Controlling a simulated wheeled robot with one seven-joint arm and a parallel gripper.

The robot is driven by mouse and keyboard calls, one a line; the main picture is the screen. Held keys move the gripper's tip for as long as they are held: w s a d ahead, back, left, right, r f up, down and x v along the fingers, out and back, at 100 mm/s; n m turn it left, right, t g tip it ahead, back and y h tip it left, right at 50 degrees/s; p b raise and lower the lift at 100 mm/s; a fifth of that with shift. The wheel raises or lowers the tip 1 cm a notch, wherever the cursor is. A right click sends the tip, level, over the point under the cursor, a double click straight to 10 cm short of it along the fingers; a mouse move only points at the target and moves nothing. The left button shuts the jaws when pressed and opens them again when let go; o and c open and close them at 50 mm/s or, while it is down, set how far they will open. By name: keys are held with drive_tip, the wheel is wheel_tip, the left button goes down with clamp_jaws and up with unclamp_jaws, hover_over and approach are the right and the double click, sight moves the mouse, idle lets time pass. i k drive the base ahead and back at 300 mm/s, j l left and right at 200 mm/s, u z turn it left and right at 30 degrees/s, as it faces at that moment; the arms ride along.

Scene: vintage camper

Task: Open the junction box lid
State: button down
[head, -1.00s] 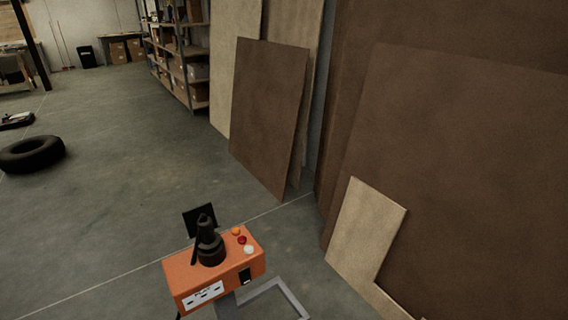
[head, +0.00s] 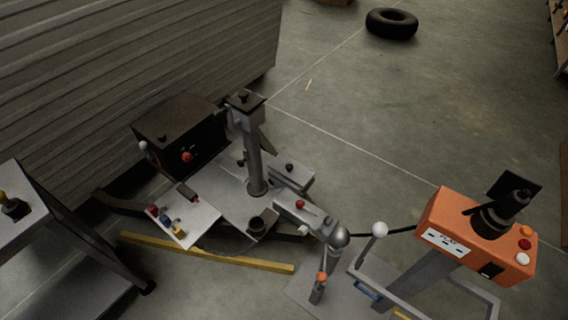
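A dark box (head: 178,132) with a flat top and a red knob on its front stands at the left of a grey hitch-like frame, close to a ribbed wall. Its top looks closed. An orange box (head: 452,222) with a black lever, several coloured buttons and a white label stands on a post at the right. I cannot tell for sure which of these is the junction box. No separate lid edge or hinge can be made out on either. My gripper is not in view.
A vertical post (head: 255,155) rises from the frame's middle. A yellow bar (head: 205,254) lies along its front. A dark-legged table (head: 78,262) is at the left, and a ball-topped lever (head: 379,230) near the orange box.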

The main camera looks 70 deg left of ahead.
sight(298, 173)
drive_tip(key=u, duration=1.65)
drive_tip(key=i+j, duration=0.1)
drive_tip(key=i, duration=0.4)
drive_tip(key=i+j, duration=0.1)
drive_tip(key=i, duration=0.35)
